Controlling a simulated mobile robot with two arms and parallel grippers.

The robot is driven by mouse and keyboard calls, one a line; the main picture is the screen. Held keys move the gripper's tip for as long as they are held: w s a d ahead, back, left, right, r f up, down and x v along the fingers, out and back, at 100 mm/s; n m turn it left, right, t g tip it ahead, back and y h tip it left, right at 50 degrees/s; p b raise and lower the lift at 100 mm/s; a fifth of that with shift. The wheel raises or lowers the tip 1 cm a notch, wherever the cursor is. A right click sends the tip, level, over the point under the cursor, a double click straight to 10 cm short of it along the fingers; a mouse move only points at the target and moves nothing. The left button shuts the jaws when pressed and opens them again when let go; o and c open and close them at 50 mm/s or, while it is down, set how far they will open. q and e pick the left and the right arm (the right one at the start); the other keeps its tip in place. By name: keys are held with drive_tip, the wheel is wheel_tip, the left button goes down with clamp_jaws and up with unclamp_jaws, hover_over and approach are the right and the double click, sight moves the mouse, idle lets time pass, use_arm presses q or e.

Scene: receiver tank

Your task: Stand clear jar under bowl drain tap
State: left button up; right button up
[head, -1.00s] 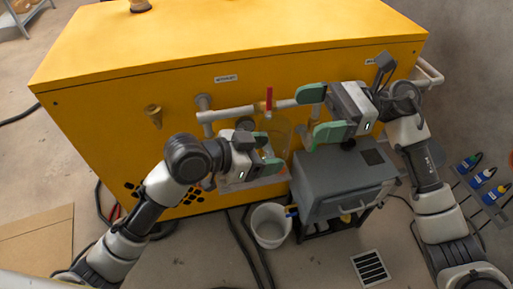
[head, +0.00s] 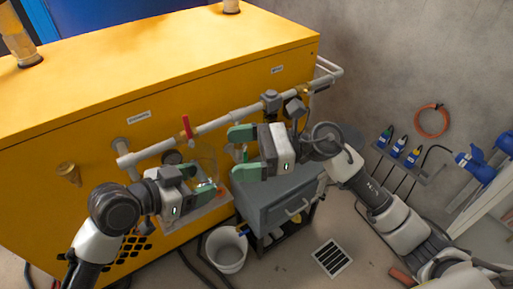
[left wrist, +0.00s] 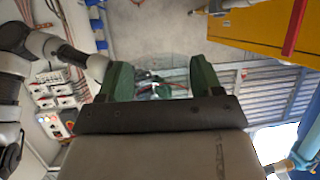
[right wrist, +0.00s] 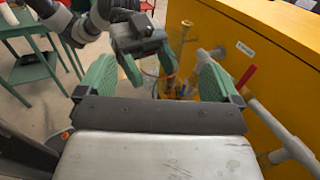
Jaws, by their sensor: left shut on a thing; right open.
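My left gripper (head: 200,181) is shut on the clear jar (head: 207,163), which is hard to make out against the yellow cabinet's front. The jar also shows faintly between the green fingers in the left wrist view (left wrist: 160,72). My right gripper (head: 246,152) is open, just right of the jar, with its fingers pointing left. In the right wrist view the jar (right wrist: 163,78) and my left gripper appear beyond the open fingers. The bowl and its drain tap cannot be clearly told apart behind my right gripper.
A pipe with a red-handled valve (head: 187,127) runs along the yellow cabinet (head: 180,75). A grey cart (head: 280,195) stands below my right gripper. A white bucket (head: 227,250) and a floor grate (head: 332,258) are on the floor. Cables lie near the bucket.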

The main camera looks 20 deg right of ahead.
sight(184, 159)
drive_tip(key=a, duration=0.8)
drive_tip(key=shift+w+a, duration=0.2)
drive_tip(key=shift+w, duration=0.2)
drive_tip(key=c, duration=0.8)
use_arm(q)
drive_tip(key=o, duration=0.5)
use_arm(e)
drive_tip(key=shift+c, duration=1.4)
use_arm(q)
drive_tip(key=o, duration=0.5)
drive_tip(key=shift+a+r, duration=0.1)
